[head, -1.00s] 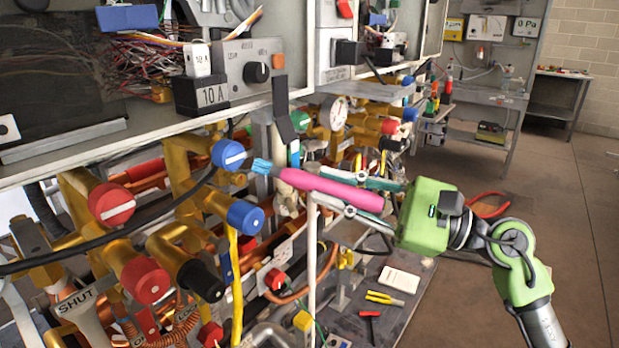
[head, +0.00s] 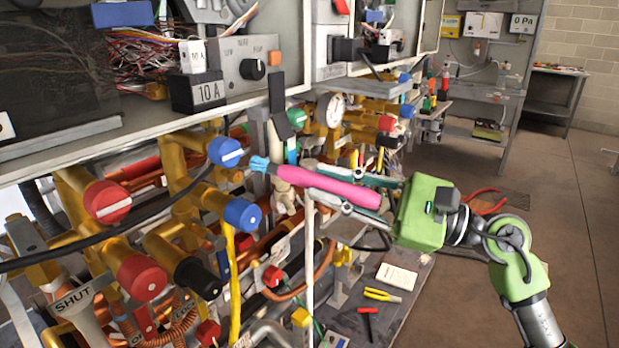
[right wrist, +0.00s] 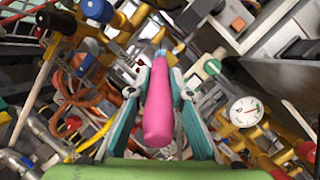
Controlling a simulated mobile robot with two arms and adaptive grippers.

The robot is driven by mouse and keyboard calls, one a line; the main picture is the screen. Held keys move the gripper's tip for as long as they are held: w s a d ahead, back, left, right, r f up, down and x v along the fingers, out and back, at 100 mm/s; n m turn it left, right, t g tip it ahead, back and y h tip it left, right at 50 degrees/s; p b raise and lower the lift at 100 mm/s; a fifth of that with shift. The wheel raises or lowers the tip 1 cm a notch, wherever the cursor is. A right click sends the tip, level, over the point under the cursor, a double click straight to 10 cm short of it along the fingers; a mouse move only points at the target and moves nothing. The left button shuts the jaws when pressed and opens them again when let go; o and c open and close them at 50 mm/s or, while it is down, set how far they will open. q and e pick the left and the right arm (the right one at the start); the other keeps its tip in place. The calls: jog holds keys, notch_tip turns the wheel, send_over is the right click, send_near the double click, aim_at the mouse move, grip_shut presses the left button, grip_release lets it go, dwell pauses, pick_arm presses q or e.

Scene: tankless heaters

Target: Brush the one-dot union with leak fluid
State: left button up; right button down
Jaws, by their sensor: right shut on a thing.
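My right gripper (head: 345,191) is shut on a pink-handled brush (head: 328,186), which also shows in the right wrist view (right wrist: 158,105). The brush points left, and its blue bristles (head: 259,164) are close to a blue valve knob (head: 227,152) and the brass pipework behind it. I cannot tell whether the bristles touch anything. No dot marks can be made out on the fittings, so I cannot tell which union has one dot. No leak fluid container can be made out for certain. My left gripper is not in view.
Red, blue and black valve knobs crowd the brass pipes at left, including a lower blue knob (head: 242,214). Open heater cabinets hang above, with a 10 A box (head: 197,92). A pressure gauge (head: 335,110) stands behind the brush. A low surface holds yellow pliers (head: 382,295). Floor at right is open.

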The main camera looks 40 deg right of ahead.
aim_at(286, 168)
jog(key=shift+w, duration=0.1)
dwell(0.4)
jog(key=shift+w+a+r+p, duration=0.2)
jog(key=shift+w+p, duration=0.25)
jog(key=shift+w, duration=0.1)
jog(key=w+p, duration=0.1)
jog(key=w+a+p, duration=0.1)
jog(key=w, duration=0.1)
jog(key=w+a+p, duration=0.1)
jog(key=w, duration=0.1)
jog(key=shift+w, duration=0.2)
jog(key=shift+w+a+f+p, duration=0.1)
jog(key=shift+w+a+p, duration=0.1)
jog(key=shift+w, duration=0.25)
jog(key=shift+w+a+f+p, duration=0.1)
jog(key=shift+w+p, duration=0.1)
jog(key=shift+w, duration=0.25)
jog(key=shift+r, duration=0.15)
